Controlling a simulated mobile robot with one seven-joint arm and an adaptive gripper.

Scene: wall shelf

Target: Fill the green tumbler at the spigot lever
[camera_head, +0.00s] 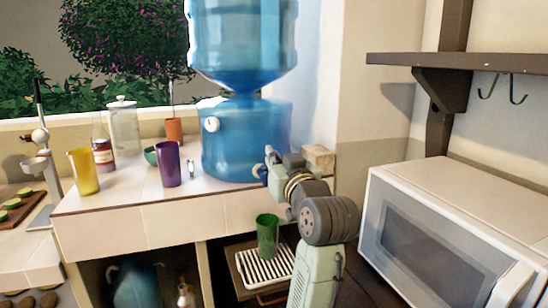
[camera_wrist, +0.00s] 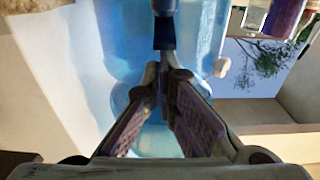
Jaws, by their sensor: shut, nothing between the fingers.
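The green tumbler (camera_head: 267,237) stands upright on a white slatted rack (camera_head: 266,268), lower than the counter top. The blue water dispenser (camera_head: 228,148) stands on the counter, with a big bottle (camera_head: 240,40) on top. My gripper (camera_head: 261,172) is beside the dispenser's lower right side, above and behind the tumbler. In the wrist view its fingers (camera_wrist: 165,76) come together, empty, in front of the blue dispenser. A dark blue piece, perhaps the spigot lever (camera_wrist: 164,33), shows just beyond the fingertips. I cannot tell whether they touch it. No water stream is visible.
A purple tumbler (camera_head: 168,165) and a yellow tumbler (camera_head: 83,172) stand on the counter (camera_head: 130,215) at left, with a jar (camera_head: 124,127) behind. A white microwave (camera_head: 440,240) fills the lower right. A wall shelf (camera_head: 470,62) with hooks is above it.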

